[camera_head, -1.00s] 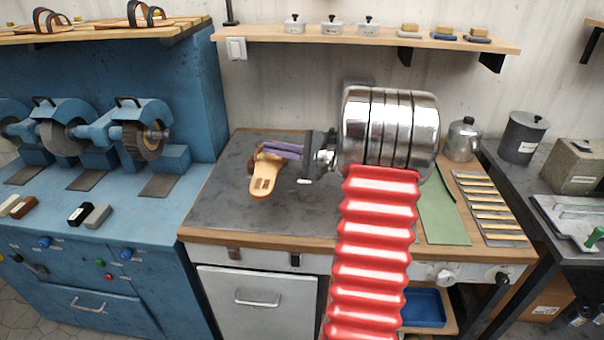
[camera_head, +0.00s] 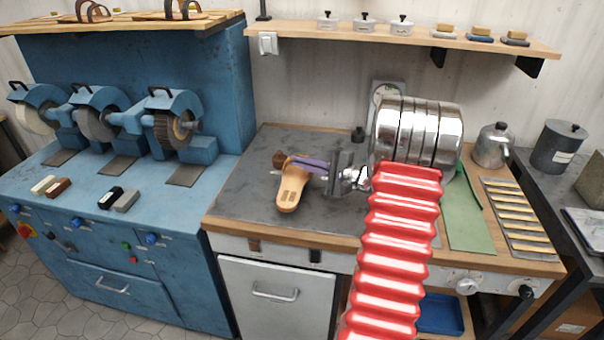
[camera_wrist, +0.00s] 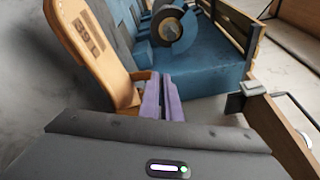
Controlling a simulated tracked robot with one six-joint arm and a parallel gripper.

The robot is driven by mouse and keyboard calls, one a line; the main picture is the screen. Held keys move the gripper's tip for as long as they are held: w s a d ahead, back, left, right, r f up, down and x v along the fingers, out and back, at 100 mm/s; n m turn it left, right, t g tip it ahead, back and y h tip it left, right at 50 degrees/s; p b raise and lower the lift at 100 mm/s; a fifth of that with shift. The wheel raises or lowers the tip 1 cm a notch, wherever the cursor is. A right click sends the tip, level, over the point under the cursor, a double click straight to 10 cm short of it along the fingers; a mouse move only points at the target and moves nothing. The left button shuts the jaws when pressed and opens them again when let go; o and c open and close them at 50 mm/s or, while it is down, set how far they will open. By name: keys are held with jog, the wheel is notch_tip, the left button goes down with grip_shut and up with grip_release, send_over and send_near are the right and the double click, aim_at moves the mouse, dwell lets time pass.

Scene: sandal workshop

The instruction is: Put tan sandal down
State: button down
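The tan sandal (camera_head: 291,190) shows over the left part of the dark worktop (camera_head: 245,190), with a dark brown part at its upper left. My gripper (camera_head: 296,163) reaches in from the right, and its purple fingers are shut on the sandal at its strap end. In the wrist view, the sandal (camera_wrist: 92,50) stands at the upper left, with the two purple fingers (camera_wrist: 160,97) close together against its lower end. The exact grip is partly hidden. I cannot tell whether the sandal touches the worktop.
A blue grinding machine (camera_head: 190,225) stands left of the worktop. A green mat (camera_head: 465,222) and a slatted rack (camera_head: 519,215) lie to the right. A wall shelf (camera_head: 400,37) hangs above. The worktop around the sandal is largely bare.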

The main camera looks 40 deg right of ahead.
aim_at(303, 180)
jog(key=shift+f, duration=1.85)
jog(key=c, duration=2)
grip_release()
jog(key=shift+s, duration=0.1)
jog(key=v, duration=1.1)
jog(key=shift+s+d, duration=0.15)
jog(key=shift+s, duration=0.25)
